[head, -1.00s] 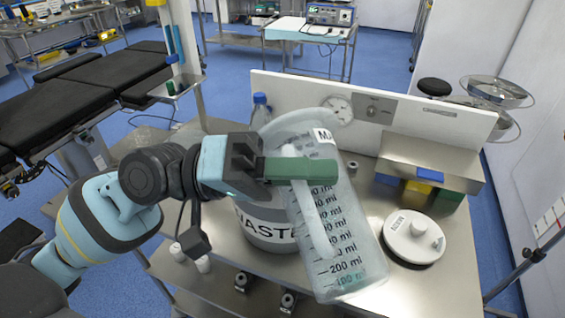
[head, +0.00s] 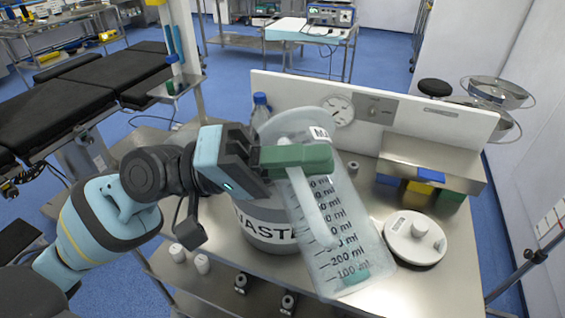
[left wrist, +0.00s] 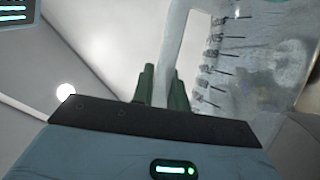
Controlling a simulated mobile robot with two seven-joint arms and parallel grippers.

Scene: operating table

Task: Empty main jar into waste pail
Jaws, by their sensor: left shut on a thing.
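The main jar (head: 345,228) is a clear, graduated container with a handle. It is held tilted in front of the waste pail, mouth end up and left, base toward the lower right. A little teal liquid shows near its base. My left gripper (head: 322,157) has green fingers shut on the jar's handle. The left wrist view shows the fingers (left wrist: 162,88) around the pale handle (left wrist: 176,45), with the graduated wall (left wrist: 250,55) beside it. The waste pail (head: 262,220), grey with a white label, stands behind and left of the jar, partly hidden. My right gripper is out of view.
A round white lid (head: 415,238) lies right of the jar on the steel table. Blue, yellow and green boxes (head: 425,186) sit under a shelf at the back right. A blue-capped bottle (head: 261,108) stands behind the pail.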

